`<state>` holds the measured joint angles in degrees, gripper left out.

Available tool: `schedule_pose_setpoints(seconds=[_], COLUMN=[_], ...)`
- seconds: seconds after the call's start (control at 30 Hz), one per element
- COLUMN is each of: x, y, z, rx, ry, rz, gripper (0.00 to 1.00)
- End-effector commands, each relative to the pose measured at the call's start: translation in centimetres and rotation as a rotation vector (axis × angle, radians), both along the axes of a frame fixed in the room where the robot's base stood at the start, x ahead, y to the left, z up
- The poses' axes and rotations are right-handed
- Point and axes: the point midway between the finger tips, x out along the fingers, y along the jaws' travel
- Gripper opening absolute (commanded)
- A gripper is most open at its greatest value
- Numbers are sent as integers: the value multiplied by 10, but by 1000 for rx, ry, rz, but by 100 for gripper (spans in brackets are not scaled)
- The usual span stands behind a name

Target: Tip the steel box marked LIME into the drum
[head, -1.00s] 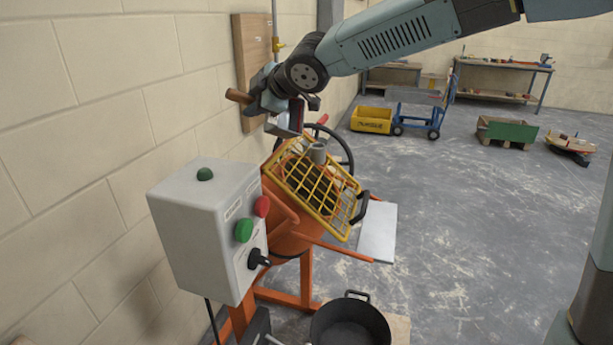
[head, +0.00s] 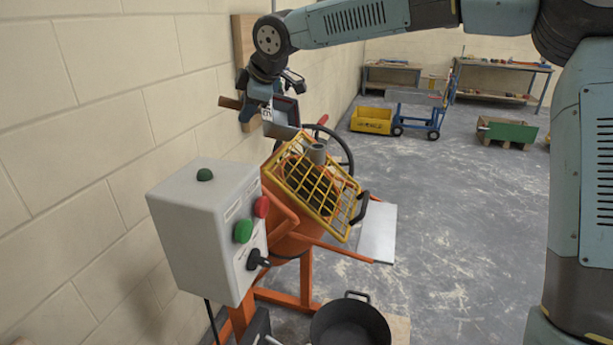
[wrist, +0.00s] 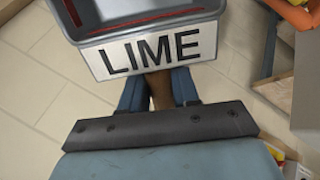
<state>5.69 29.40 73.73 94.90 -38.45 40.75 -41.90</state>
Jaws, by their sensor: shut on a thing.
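My gripper (head: 262,92) is shut on the wooden handle (head: 229,103) of the steel box (head: 281,131). The box is in the air above and just left of the drum's mouth and looks tilted in the head view. In the wrist view the box (wrist: 150,62) shows its LIME label, part of its dark inside and a red line there; my gripper (wrist: 160,92) grips the brown handle below the label. The orange drum (head: 290,246) has a yellow grille (head: 315,190) across its tilted mouth. What the box holds cannot be made out.
A grey control box (head: 205,230) with buttons stands in front of the drum. A black tub (head: 350,325) is below. The wall (head: 120,90) is close on the left.

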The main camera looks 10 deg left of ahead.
Motion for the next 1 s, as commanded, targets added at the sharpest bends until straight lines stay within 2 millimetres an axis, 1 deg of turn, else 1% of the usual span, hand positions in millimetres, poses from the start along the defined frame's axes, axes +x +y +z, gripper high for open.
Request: schedule_pose_setpoints(seconds=[0.23, 0.73, 1.0], x=[3, 15, 21], y=[8, 27, 36], z=[-9, -9, -20], rx=[-76, -210, -289], ry=[46, 124, 170], rz=[1, 1, 2], gripper=[0, 0, 0])
